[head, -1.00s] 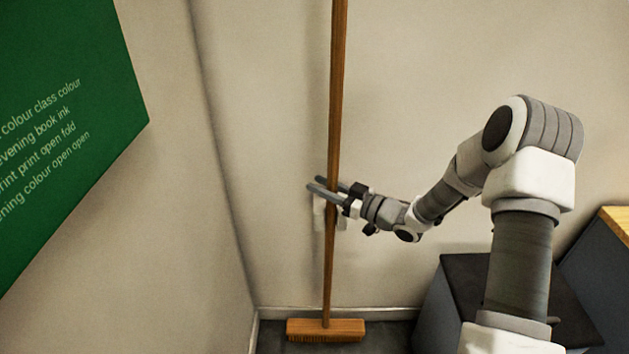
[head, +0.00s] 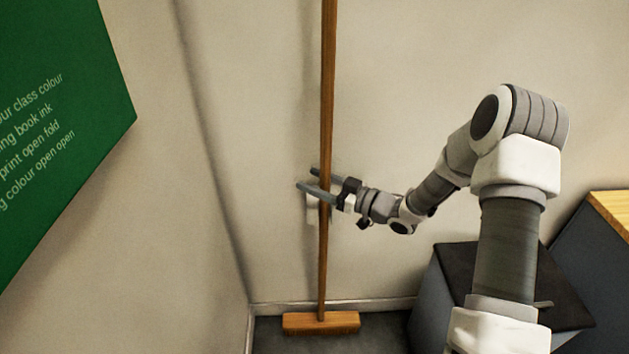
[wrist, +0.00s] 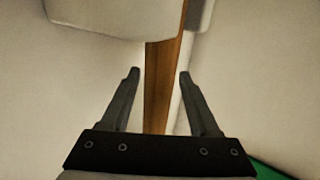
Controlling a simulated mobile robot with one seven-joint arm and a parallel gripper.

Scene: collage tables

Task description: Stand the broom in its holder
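The broom stands upright near the corner, with its wooden handle (head: 327,90) running out of the top of the head view. Its brush head (head: 321,323) is down at the floor. A pale holder (head: 312,211) on the wall shows just behind and beside the handle; in the wrist view a white piece (wrist: 110,18) lies across part of the handle (wrist: 160,95). My gripper (head: 306,178) reaches in from the right with one finger on each side of the handle. In the wrist view the fingers (wrist: 159,71) are apart, with a gap showing beside the handle. Whether the holder clasps the handle is unclear.
A green board with writing (head: 60,120) hangs on the left wall. A dark-topped grey box (head: 455,262) stands under my arm at the right, and a wood-topped unit (head: 608,235) is beyond it. The wall left of the broom is bare.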

